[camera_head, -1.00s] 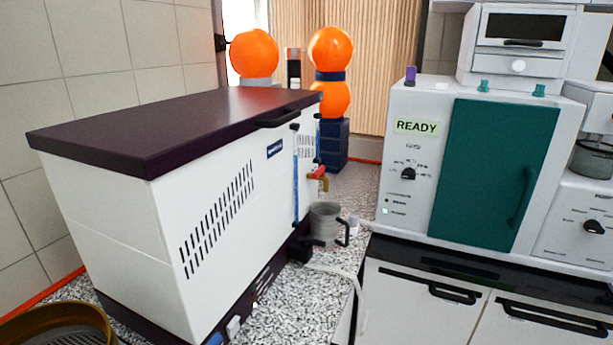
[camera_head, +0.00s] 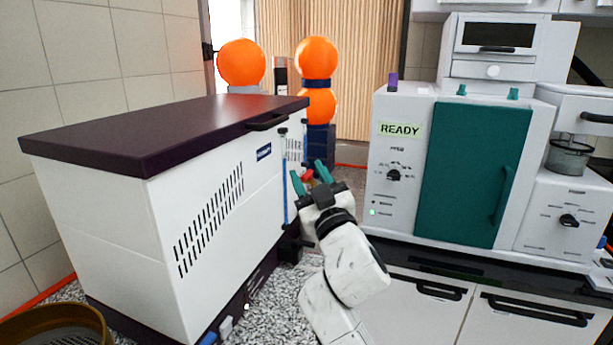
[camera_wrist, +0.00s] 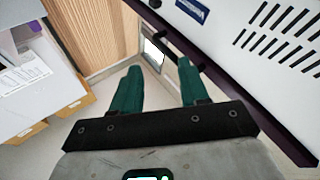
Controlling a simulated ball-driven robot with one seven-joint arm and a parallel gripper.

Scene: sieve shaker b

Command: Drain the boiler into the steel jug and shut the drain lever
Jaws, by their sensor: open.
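The boiler (camera_head: 110,225), a white cabinet with a dark lid and a blue sight tube, stands at left. Its white vented side (camera_wrist: 285,45) shows at upper right in the wrist view. The red drain lever (camera_head: 308,176) shows in part between my fingertips in the head view; I cannot tell whether they touch it. My gripper (camera_head: 310,174) has teal fingers spread apart, with nothing visible between them in the wrist view (camera_wrist: 158,68). The steel jug is hidden behind my arm in the head view.
A white machine (camera_head: 400,225) with a teal door and READY display stands right of my arm, above a dark-topped white counter. Orange ball-shaped objects (camera_head: 317,57) stand behind the boiler. A round brown-rimmed sieve (camera_head: 50,318) is at lower left. The speckled floor lies between.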

